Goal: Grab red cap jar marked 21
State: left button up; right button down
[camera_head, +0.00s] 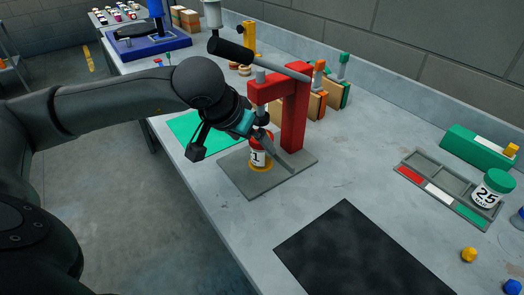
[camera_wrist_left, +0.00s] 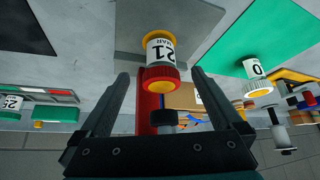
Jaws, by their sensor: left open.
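The jar with the red cap (camera_head: 258,158) stands upright on a yellow ring on the grey base plate (camera_head: 240,182), under the arm of a red press frame (camera_head: 294,112). In the left wrist view, which looks upside down, the jar (camera_wrist_left: 160,51) shows its white label with 21 and its red cap. My left gripper (camera_head: 272,152) is open at the jar, angled down from above. In the left wrist view the jar appears between the two spread fingers (camera_wrist_left: 160,76). I cannot tell whether either finger touches it. My right gripper is not in view.
A green-capped jar marked 25 (camera_head: 487,190) stands at a grey tray (camera_head: 408,157) on the right. A black mat (camera_head: 350,255) lies in front. The bench between press and tray is clear.

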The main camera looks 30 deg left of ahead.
pick_arm(q)
jog(key=shift+w+x, duration=0.25)
jog(key=shift+x, duration=3.1)
jog(key=shift+r, duration=0.2)
jog(key=shift+c, duration=0.4)
jog(key=c, duration=1.5)
